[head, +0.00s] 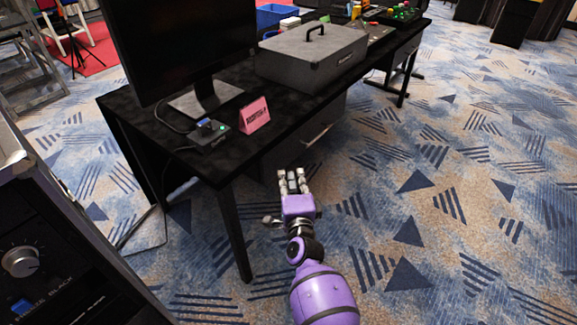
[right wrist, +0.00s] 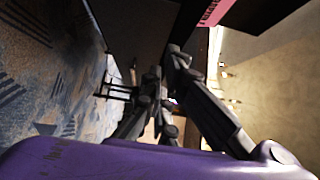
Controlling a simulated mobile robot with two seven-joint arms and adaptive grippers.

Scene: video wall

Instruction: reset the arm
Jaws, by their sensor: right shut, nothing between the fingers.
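My right arm, purple and black, reaches forward from the bottom of the head view. Its gripper (head: 291,174) is shut and empty. In the picture it shows just below the drawer front of the black desk (head: 232,173), over the patterned carpet. In the right wrist view the dark fingers of the gripper (right wrist: 163,80) point away from the purple wrist, with nothing visible between them. My left gripper is not in view.
A monitor (head: 180,40), pink sign (head: 254,115), small switch box (head: 206,132) and grey case (head: 312,58) stand on the desk. A black console with a knob (head: 20,261) is at lower left. Carpet (head: 470,190) to the right is clear.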

